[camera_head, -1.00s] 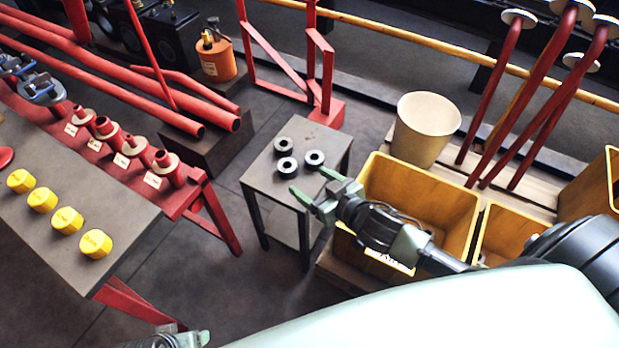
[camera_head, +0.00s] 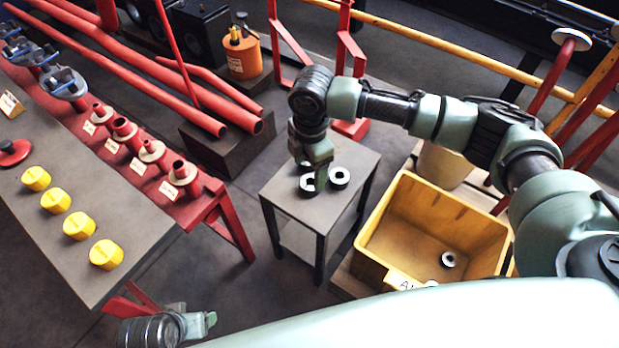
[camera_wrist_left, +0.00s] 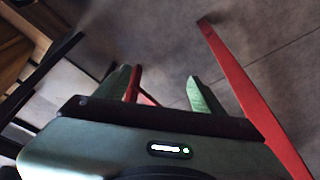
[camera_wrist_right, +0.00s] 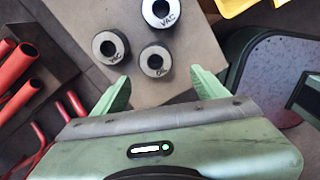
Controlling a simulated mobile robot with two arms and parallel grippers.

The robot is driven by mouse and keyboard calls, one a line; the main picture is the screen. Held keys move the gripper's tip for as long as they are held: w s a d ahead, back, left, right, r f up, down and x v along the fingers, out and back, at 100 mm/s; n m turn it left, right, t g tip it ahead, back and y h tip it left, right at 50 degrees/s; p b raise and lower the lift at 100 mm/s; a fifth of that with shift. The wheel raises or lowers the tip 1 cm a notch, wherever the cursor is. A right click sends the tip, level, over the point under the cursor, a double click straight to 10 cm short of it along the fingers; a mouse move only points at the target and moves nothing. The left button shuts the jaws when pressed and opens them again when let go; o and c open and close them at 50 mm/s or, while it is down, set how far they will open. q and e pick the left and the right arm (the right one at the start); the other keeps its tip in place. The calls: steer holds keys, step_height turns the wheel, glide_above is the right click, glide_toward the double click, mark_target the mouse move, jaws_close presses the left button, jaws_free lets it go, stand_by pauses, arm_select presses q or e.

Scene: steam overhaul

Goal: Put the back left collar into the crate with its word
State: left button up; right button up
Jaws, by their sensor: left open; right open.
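Three dark collars with pale tops stand on a small grey table (camera_head: 285,190). In the right wrist view the back left collar (camera_wrist_right: 110,47) is lettered VAC. The right-hand collar (camera_wrist_right: 162,13) also reads VAC; the front left one (camera_wrist_right: 156,61) is lettered unclearly. In the head view two collars show in part, one at the right (camera_head: 340,178), and my right gripper hides the back left one. My right gripper (camera_wrist_right: 162,82) is open and empty above the table, pointing down. My left gripper (camera_head: 207,322) is open and empty. A yellow crate (camera_head: 385,215) carries a partly hidden label.
A collar-like ring (camera_head: 448,259) lies inside the crate. A pale bin (camera_head: 443,165) stands behind it. A long bench (camera_head: 130,240) at the left bears yellow caps and red fittings. Red pipes (camera_head: 170,85) lie behind. Floor is clear between bench and small table.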

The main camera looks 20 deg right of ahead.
mark_target(310, 181)
steer(key=f, duration=0.1)
steer(key=f+b, duration=0.1)
steer(key=f, duration=0.1)
steer(key=shift+w+d, duration=0.15)
steer(key=shift+d, duration=0.15)
steer(key=shift+w+f+b, duration=0.15)
steer(key=shift+f+b, duration=0.25)
steer(key=shift+f, duration=0.7)
steer(key=shift+w+f+b, duration=0.15)
steer(key=shift+f+b, duration=0.25)
steer(key=shift+f, duration=0.65)
arm_select(q)
steer(key=v, duration=0.7)
steer(key=shift+r, duration=0.35)
arm_select(e)
steer(key=shift+r, duration=0.1)
jaws_close()
